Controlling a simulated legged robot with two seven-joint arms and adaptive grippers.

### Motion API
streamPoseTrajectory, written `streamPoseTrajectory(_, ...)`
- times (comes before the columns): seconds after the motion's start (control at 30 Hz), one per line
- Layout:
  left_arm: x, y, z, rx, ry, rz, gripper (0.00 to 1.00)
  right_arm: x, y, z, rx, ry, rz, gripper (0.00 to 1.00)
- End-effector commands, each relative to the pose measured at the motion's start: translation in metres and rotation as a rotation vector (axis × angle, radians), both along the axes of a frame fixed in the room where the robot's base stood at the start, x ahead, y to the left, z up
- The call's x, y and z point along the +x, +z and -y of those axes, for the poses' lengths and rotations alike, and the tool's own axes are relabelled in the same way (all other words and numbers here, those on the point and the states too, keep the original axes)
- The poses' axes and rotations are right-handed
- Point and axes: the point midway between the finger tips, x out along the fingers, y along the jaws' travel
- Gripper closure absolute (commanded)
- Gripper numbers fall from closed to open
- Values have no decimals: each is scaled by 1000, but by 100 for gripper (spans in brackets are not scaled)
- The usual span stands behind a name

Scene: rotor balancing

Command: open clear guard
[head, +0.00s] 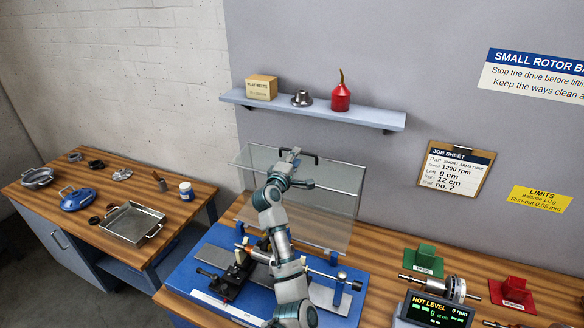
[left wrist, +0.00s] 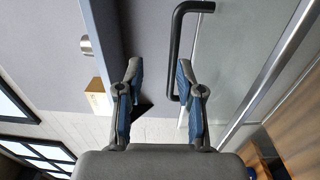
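The clear guard (head: 335,185) is a see-through panel with a metal frame, standing tilted above the back of the blue balancing machine (head: 190,270). Its black bar handle (head: 315,156) is at the top edge. My left gripper (head: 292,158) is up at the handle, in front of the panel. In the left wrist view my left gripper (left wrist: 160,75) has its two fingers apart with nothing between them. The handle (left wrist: 176,50) shows beyond the fingertips, closer to the right finger. My left arm hides part of the machine. My right gripper is not in view.
A wall shelf (head: 380,118) with a box, a metal part and a red oil can (head: 340,97) is above the guard. A display (head: 436,310), a rotor on a stand and green and red blocks are at right. A side bench (head: 90,235) with a tray is at left.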

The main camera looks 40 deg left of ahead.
Motion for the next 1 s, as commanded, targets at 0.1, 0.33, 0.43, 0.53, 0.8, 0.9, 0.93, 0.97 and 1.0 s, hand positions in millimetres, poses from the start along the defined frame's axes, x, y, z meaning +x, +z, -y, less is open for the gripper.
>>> streamPoseTrajectory(0.1,-21,-2,7,1,2,0,63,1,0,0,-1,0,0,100)
streamPoseTrajectory(0.33,-69,-4,27,2,-2,-2,63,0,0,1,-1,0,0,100)
streamPoseTrajectory(0.43,-84,-5,34,4,-3,-2,63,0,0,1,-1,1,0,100)
streamPoseTrajectory(0.53,-94,-5,40,3,-5,-3,63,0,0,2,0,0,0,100)
streamPoseTrajectory(0.8,-100,-6,40,1,-5,-4,63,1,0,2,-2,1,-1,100)
streamPoseTrajectory(0.9,-100,-6,39,1,-5,-4,63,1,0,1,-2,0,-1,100)
streamPoseTrajectory(0.93,-100,-6,39,1,-5,-4,63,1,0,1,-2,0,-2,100)
streamPoseTrajectory(0.97,-100,-6,39,1,-5,-4,63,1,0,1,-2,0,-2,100)
streamPoseTrajectory(1.0,-100,-6,39,1,-5,-4,63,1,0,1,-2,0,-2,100)
